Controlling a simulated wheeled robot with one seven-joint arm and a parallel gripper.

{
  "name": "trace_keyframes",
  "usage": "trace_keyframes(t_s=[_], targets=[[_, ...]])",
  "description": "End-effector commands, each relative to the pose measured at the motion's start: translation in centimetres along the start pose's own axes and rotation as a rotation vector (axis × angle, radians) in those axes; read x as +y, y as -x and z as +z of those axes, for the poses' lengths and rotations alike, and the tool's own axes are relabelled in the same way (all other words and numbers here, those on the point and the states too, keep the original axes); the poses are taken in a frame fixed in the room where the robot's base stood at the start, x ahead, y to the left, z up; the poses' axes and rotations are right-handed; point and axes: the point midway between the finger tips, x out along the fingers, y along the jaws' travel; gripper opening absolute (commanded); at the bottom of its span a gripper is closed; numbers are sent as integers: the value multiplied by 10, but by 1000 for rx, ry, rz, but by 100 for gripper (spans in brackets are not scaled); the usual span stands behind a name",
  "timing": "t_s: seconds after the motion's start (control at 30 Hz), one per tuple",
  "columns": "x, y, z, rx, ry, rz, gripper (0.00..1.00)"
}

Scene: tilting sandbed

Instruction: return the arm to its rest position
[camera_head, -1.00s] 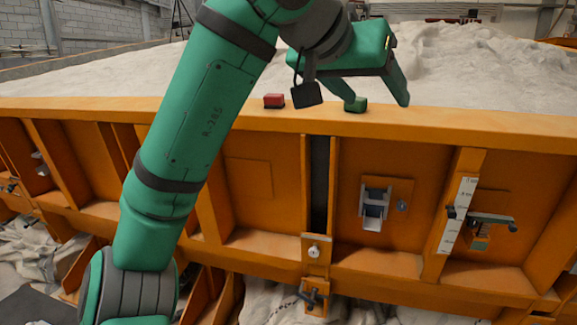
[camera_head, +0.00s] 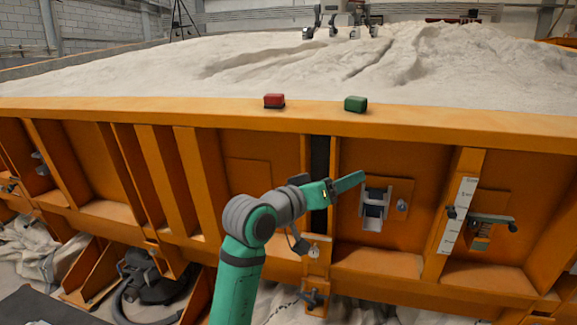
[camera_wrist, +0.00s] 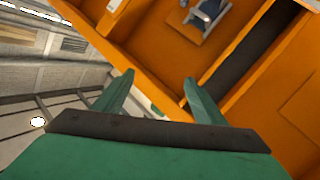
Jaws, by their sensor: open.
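My gripper (camera_head: 358,180) points to the right, just left of and in front of a metal bracket on the wall. In the wrist view, the two green fingers of my gripper (camera_wrist: 158,90) stand apart with nothing between them. The wrist view is tilted and shows the orange wall and part of the hall's ceiling.
The orange sandbed wall (camera_head: 115,210) spans the view close beyond my arm. A red block (camera_head: 274,101) and a green block (camera_head: 355,104) sit on its top rim. The metal bracket (camera_head: 375,205) and a lever (camera_head: 490,221) stick out from the wall. Sand (camera_head: 230,75) fills the bed.

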Motion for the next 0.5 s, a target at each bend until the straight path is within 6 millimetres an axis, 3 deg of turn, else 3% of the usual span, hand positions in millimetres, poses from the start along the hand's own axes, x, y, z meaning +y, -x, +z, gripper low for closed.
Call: trace_keyframes(t_s=[0.03, 0.2, 0.5], targets=[[-11, -2, 17, 20, 27, -3, 65], [-43, -4, 63, 96, 91, -29, 65], [-90, 8, 155, 208, 180, -114, 65]])
